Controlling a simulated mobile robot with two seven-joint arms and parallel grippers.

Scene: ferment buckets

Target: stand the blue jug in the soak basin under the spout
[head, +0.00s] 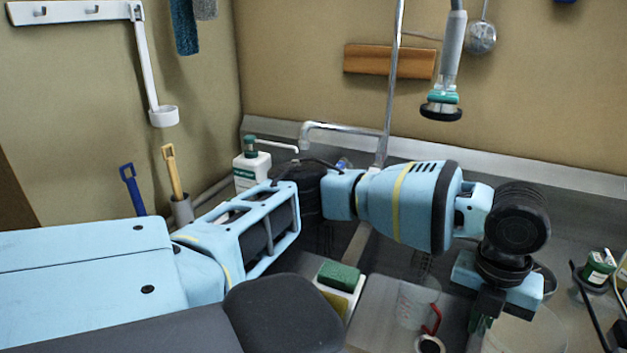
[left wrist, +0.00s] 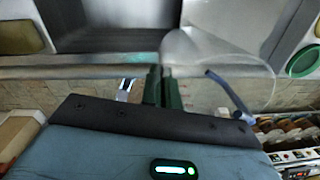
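The blue jug is a clear vessel with a blue handle (left wrist: 230,95); its clear body (left wrist: 220,50) fills the upper right of the left wrist view. In the head view a faint clear body (head: 525,333) shows at the lower right, beside my left gripper (head: 482,325). The green fingers of that gripper (left wrist: 162,88) are almost together at the jug's edge and appear pinched on its thin wall. The metal spout (head: 340,128) stands at the back, behind my left arm. A steel basin (left wrist: 110,40) shows in the left wrist view; my arm hides much of the sink area. My right gripper is not in view.
A clear jug with a red handle (head: 432,320) stands left of my gripper. A green and yellow sponge (head: 338,277), a white bottle (head: 252,168) and a green-lidded jar (head: 598,268) are around. A spray head (head: 441,105) hangs above.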

